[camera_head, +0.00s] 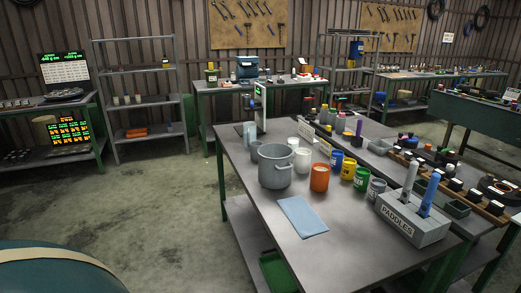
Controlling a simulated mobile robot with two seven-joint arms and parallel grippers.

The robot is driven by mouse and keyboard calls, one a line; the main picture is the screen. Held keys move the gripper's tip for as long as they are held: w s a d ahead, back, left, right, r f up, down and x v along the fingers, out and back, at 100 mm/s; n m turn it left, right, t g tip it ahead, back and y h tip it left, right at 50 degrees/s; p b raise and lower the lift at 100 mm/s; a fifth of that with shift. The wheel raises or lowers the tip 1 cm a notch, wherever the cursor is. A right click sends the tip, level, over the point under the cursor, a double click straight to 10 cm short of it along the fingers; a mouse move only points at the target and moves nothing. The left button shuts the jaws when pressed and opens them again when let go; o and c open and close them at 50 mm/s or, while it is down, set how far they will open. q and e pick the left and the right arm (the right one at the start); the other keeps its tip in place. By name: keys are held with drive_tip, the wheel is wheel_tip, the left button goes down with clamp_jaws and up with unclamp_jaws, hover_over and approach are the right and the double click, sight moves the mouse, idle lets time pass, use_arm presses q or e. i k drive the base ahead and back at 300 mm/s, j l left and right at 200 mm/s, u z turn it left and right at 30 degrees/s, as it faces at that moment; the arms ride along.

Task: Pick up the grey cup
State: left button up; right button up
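A small grey cup (377,189) stands upright on the near workbench (335,240), at the right end of a row of coloured cups. It is just right of a green cup (361,179) and left of the grey paddle block (412,219). A larger grey pot (272,170) with a side handle stands further left on the same bench. Another small greyish cup (255,150) shows partly behind the pot. Neither of my grippers is in view.
An orange cup (320,177), yellow cup (348,169), blue cup (336,160) and white cup (302,161) stand near the pot. A light blue cloth (302,216) lies in front. Two upright paddles stick out of the block.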

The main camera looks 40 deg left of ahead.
sight(257, 151)
drive_tip(key=i+j, duration=0.1)
drive_tip(key=j, duration=0.35)
drive_tip(key=i+j, duration=0.1)
drive_tip(key=j, duration=0.4)
drive_tip(key=i+j, duration=0.15)
drive_tip(key=j, duration=0.3)
drive_tip(key=i+j, duration=0.1)
drive_tip(key=j, duration=0.4)
drive_tip(key=i+j, duration=0.1)
drive_tip(key=j, duration=0.35)
drive_tip(key=i+j, duration=0.1)
drive_tip(key=j, duration=0.35)
drive_tip(key=i+j, duration=0.1)
drive_tip(key=j, duration=0.4)
